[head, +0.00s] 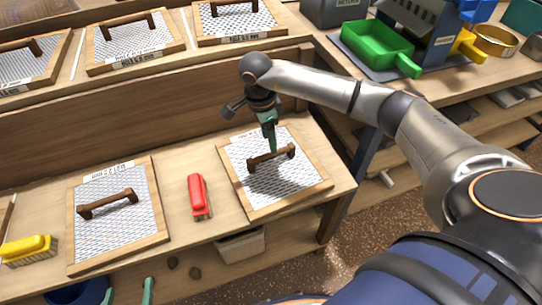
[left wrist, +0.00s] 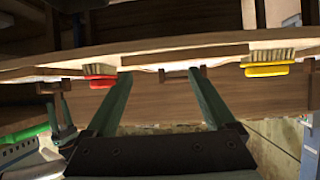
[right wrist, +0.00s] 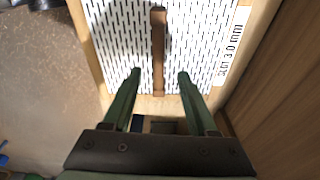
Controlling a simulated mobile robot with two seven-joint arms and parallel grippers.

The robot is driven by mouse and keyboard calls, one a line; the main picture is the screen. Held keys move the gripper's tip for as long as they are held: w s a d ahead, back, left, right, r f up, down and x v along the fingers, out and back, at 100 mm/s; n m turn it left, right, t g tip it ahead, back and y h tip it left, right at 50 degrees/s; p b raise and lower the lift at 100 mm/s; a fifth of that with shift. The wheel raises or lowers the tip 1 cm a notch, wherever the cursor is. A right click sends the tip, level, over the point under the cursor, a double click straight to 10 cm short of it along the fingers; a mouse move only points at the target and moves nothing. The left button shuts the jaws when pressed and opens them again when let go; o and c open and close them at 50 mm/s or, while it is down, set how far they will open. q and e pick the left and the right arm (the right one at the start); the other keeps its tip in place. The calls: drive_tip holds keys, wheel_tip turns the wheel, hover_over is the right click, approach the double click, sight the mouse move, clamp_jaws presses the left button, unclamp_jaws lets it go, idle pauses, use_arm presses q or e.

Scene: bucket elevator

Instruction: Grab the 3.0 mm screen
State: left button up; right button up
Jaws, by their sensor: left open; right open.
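The 3.0 mm screen (head: 300,187) is a wood-framed slotted sheet with a brown bar handle (head: 271,158), lying at the right end of the lower shelf. Its label reads 3.0 mm in the right wrist view (right wrist: 232,45). My right gripper (head: 272,148) is open and points down at the handle. In the right wrist view its fingertips (right wrist: 159,73) lie on either side of the handle (right wrist: 158,45); I cannot tell whether they touch. My left gripper (head: 128,292) is open, low in front of the shelf; it also shows in the left wrist view (left wrist: 160,75).
A red brush (head: 199,196) lies left of the screen, then another framed screen (head: 135,229) and a yellow brush (head: 28,250). Several screens stand on the upper shelf (head: 137,42). A green tray (head: 376,45) sits at back right. A bin (head: 241,246) is below the shelf.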

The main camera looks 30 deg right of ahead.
sight(271, 160)
wheel_tip(271, 160, down, 2)
drive_tip(key=shift+d+f, duration=0.1)
drive_tip(key=f, duration=0.2)
drive_tip(key=f+b, duration=0.1)
drive_tip(key=f, duration=0.1)
drive_tip(key=shift+s+d, duration=0.1)
drive_tip(key=shift+s, duration=0.1)
drive_tip(key=shift+f, duration=0.3)
clamp_jaws()
use_arm(q)
drive_tip(key=w+r+m+t+h, duration=0.1)
drive_tip(key=w+r+t, duration=0.2)
drive_tip(key=r, duration=0.4)
drive_tip(key=shift+w+r, duration=0.15)
drive_tip(key=shift+r, duration=0.1)
use_arm(e)
drive_tip(key=shift+r, duration=0.1)
